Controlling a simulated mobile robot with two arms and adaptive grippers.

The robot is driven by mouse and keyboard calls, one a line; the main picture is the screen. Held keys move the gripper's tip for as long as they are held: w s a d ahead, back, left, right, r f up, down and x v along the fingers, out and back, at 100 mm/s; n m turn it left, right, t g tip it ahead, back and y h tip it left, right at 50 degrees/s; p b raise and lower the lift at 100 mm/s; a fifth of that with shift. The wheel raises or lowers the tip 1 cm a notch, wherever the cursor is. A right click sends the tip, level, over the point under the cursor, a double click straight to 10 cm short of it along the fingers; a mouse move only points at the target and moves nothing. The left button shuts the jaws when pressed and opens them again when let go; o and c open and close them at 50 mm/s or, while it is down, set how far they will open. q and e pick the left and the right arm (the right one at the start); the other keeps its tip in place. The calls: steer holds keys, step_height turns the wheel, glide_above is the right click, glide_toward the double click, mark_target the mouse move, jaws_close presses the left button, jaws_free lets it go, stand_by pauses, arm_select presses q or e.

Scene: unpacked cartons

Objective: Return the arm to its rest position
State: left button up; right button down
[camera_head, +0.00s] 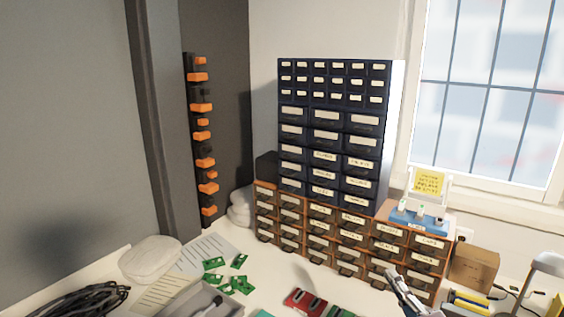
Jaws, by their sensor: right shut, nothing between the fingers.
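My right gripper (393,275) shows at the bottom edge, right of centre. It is grey, shut and empty, and it points up in front of the brown drawer cabinet. The rest of its arm is cut off by the frame. It appears apart from the drawers, but the exact gap is hard to judge. My left gripper is not in view.
Green boards (214,264), a grey tray (196,297) and black cables (82,300) lie at left. A carton (474,267) and a grey handle (547,264) stand right.

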steer(key=s+d+f+m+g+h, duration=0.2)
steer(key=s+f+m+g+h, duration=0.5)
steer(key=s+f+m, duration=0.75)
steer(key=s+a+f+m+g+y, duration=0.25)
steer(key=s+a+f+g, duration=0.2)
steer(key=s, duration=0.55)
steer(key=s+a+f+m+g+y, duration=0.1)
steer(key=s+a+f+m+g, duration=0.25)
steer(key=s+f, duration=0.4)
steer(key=s+f+g+b, duration=0.25)
steer(key=f+b, duration=0.25)
steer(key=f, duration=2.2)
arm_select(q)
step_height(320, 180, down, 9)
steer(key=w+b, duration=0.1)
steer(key=b, duration=0.2)
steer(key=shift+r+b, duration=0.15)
steer(key=shift+b, duration=0.2)
arm_select(e)
steer(key=s+d+f, duration=0.2)
steer(key=s+f, duration=0.7)
steer(key=f, duration=0.1)
steer(key=s+d+f, duration=0.1)
steer(key=s+f, duration=0.8)
steer(key=f, duration=0.2)
steer(key=shift+s+d+n+g, duration=0.15)
steer(key=shift+d+n+g, duration=0.2)
steer(key=shift+d+n, duration=0.1)
steer(key=shift+f+h, duration=0.1)
steer(key=shift+h, duration=0.15)
